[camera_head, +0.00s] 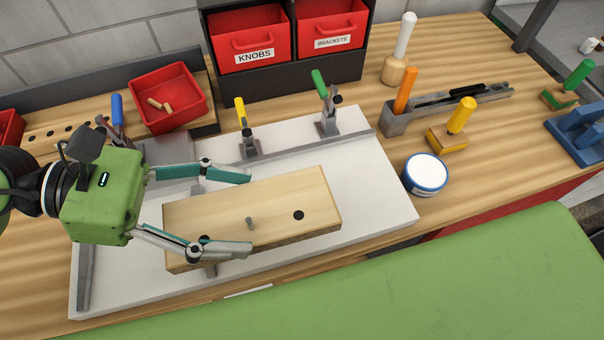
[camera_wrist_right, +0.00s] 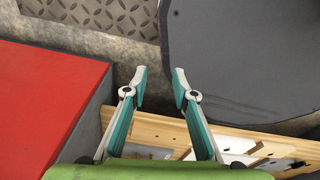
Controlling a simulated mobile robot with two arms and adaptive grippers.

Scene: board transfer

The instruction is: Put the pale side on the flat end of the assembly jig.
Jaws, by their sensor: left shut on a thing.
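The pale side (camera_head: 275,197) is a light wooden board with a dark round hole and a small grey peg on its top face. It lies level over the white base of the assembly jig (camera_head: 385,195); I cannot tell whether it touches the base. My left gripper (camera_head: 250,214) is shut on the board, one finger along its back edge and one along its front edge. The jig has a grey rail at the back with toggle clamps with yellow (camera_head: 241,113) and green (camera_head: 320,84) handles. My right gripper (camera_wrist_right: 160,74) is open and empty in the right wrist view.
Behind the jig stand red bins for knobs (camera_head: 250,38) and brackets (camera_head: 331,24) and a red tray (camera_head: 168,97) with dowels. A blue-white tin (camera_head: 425,175) stands close to the jig's right edge. A yellow-handled tool (camera_head: 455,127) is beyond it.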

